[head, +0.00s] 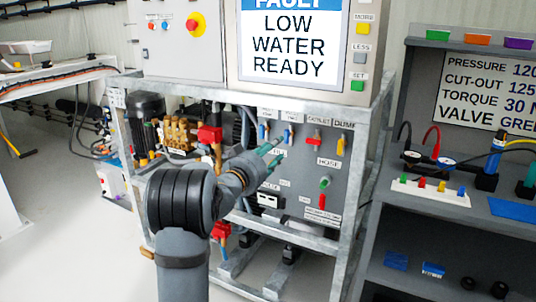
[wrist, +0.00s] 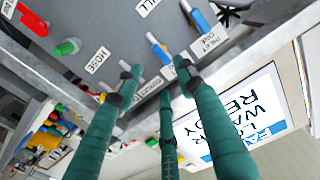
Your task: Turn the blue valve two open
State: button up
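Two blue valve handles sit side by side at the top left of the grey valve panel. The left one (head: 262,131) and the right one (head: 288,137) are both upright and slightly tilted. In the wrist view, one blue handle (wrist: 158,47) lies just beyond and between my fingertips, and the other blue handle (wrist: 197,17) is beside a label that seems to read inlet one. The label behind my fingers is partly hidden. My gripper (head: 273,155) has green fingers, spread apart and empty, just below the blue handles; it also shows in the wrist view (wrist: 158,78).
A red valve (head: 315,140) and a yellow one (head: 341,146) are to the right. A green valve (head: 325,183) sits lower, also seen in the wrist view (wrist: 67,47). The metal frame (head: 350,125) surrounds the panel. A shelf unit (head: 385,235) stands at right.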

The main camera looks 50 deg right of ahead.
aim_at(287, 138)
jog(key=shift+v, duration=1.65)
jog(key=shift+d, duration=0.15)
jog(key=x, duration=1.1)
jog(key=shift+w+d, duration=0.15)
jog(key=shift+d, duration=0.25)
